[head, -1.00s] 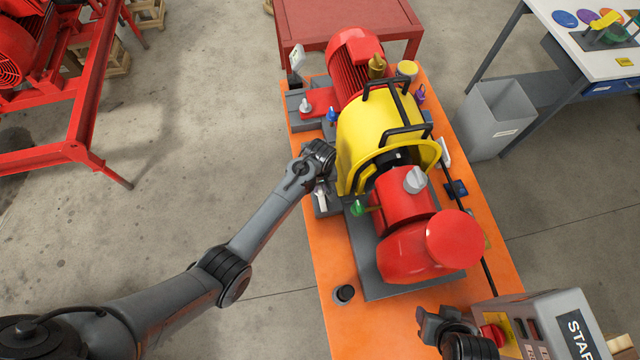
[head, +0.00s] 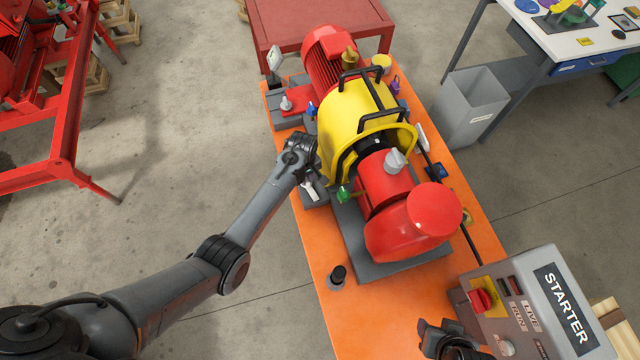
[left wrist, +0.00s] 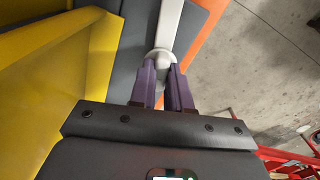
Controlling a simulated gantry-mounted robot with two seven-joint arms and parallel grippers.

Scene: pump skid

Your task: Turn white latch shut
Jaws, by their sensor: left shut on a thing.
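The white latch (head: 309,190) sits on a grey block at the left edge of the orange skid, beside the yellow guard. In the left wrist view the white latch (left wrist: 169,25) is a white bar with a rounded hub, running up and away from the fingertips. My left gripper (left wrist: 164,70) has its purple fingers closed on the latch's near end. In the head view my left gripper (head: 304,172) is at the latch and partly hides it. My right gripper (head: 440,340) is at the bottom edge, near the starter box; its fingers are not clear.
The yellow guard (head: 345,112) with black bars stands close to my left gripper. A green-handled valve (head: 343,195) and the red pump (head: 400,225) are to the right. The starter box (head: 525,305) is at lower right.

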